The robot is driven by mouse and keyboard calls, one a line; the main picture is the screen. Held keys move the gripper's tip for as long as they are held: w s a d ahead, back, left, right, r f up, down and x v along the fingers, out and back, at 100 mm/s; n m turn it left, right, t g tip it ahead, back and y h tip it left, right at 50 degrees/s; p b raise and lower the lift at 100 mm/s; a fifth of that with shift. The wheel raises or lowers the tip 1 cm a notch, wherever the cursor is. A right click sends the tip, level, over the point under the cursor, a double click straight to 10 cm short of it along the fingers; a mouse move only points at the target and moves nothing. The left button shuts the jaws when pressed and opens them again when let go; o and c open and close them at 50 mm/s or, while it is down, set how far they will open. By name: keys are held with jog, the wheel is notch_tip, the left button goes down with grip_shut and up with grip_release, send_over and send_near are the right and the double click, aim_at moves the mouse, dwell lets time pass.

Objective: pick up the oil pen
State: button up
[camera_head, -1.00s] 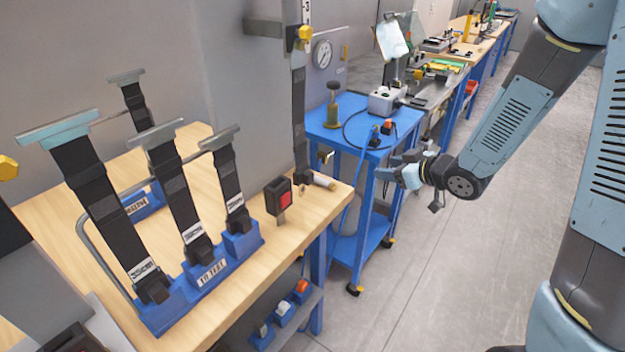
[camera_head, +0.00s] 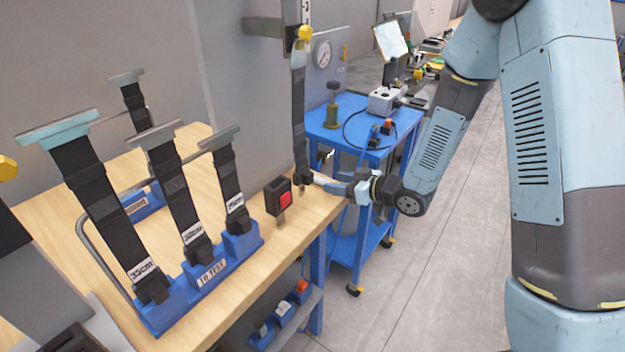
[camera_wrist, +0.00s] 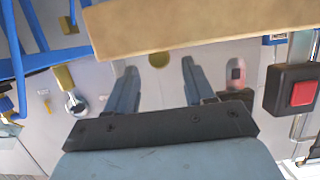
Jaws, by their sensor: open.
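In the head view my gripper (camera_head: 325,182) is at the right corner of the wooden bench, pointing left. Its two fingers are apart in the wrist view (camera_wrist: 158,68), with nothing seen held between them. I cannot pick out the oil pen for certain. A small pale cylinder, possibly the pen, lay at this bench corner in the earlier head view; my gripper now covers that spot. In the wrist view a small yellowish round shape (camera_wrist: 158,60) shows between the fingertips; I cannot tell what it is.
A red button box (camera_head: 279,196) stands close to my gripper, left and nearer; it also shows in the wrist view (camera_wrist: 295,92). Strap holder (camera_head: 205,275) stands left. A blue cart (camera_head: 350,140) is behind; the floor at right is free.

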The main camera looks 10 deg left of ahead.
aim_at(315, 179)
jog(key=shift+r+x, duration=0.15)
jog(key=shift+x, duration=1.35)
jog(key=shift+r+x, duration=0.15)
jog(key=shift+x, duration=1.35)
grip_shut()
jog(key=shift+r, duration=0.15)
